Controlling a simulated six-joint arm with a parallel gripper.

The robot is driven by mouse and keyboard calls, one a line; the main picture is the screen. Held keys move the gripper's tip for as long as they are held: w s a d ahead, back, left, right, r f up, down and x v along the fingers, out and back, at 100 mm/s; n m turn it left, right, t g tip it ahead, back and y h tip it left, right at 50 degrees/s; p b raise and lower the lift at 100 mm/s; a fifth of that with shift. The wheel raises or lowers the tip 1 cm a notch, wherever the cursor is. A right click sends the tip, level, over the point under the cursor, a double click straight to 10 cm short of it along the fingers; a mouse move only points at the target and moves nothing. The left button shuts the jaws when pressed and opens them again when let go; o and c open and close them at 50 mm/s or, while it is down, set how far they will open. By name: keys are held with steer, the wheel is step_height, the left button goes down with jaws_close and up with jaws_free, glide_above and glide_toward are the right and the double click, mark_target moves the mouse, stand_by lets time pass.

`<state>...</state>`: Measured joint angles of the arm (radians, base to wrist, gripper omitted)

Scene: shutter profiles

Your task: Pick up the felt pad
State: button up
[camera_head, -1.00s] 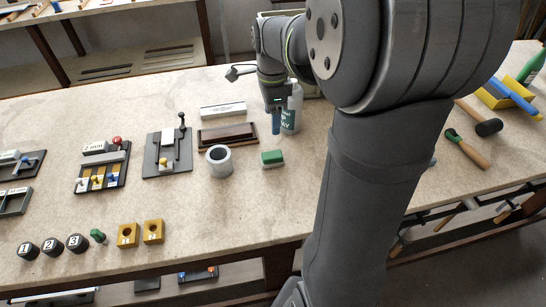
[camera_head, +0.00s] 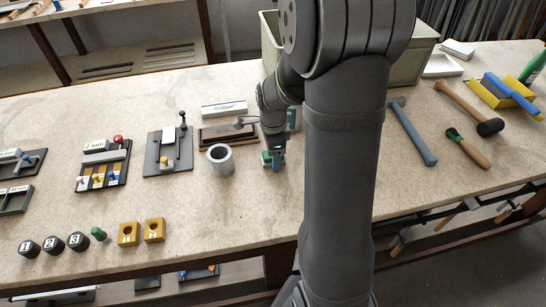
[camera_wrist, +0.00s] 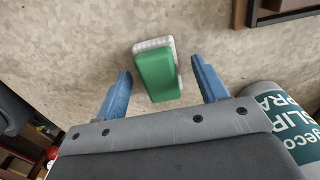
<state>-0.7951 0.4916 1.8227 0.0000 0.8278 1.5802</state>
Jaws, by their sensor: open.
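The felt pad is a small green block with a white felt layer. In the wrist view the pad (camera_wrist: 158,76) lies on the bench between my two blue fingers, with a gap on each side, reaching a little beyond their tips. My gripper (camera_wrist: 161,69) is open and empty. In the head view my gripper (camera_head: 275,161) is low over the pad (camera_head: 265,157), which is mostly hidden behind it. I cannot tell how far the fingertips are above the bench.
A brown-framed stone (camera_head: 222,135) lies behind. A spray bottle (camera_head: 293,119) is partly hidden behind my arm; it shows at the wrist view's right (camera_wrist: 275,120). The bench in front of the pad is clear.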

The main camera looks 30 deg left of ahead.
steer(key=shift+f, duration=0.1)
steer(key=c, duration=1.1)
step_height(320, 180, up, 4)
steer(key=shift+r, duration=0.25)
steer(key=w+d+r, duration=0.1)
steer(key=d+r, duration=0.1)
steer(key=d, duration=0.1)
steer(key=d+r, duration=0.2)
steer(key=d, duration=0.2)
steer(key=w+d+r, duration=0.1)
steer(key=d+r, duration=0.1)
steer(key=d, duration=0.2)
steer(key=shift+w+d+r, duration=0.2)
steer(key=shift+w+r, duration=0.05)
steer(key=shift+w, duration=0.05)
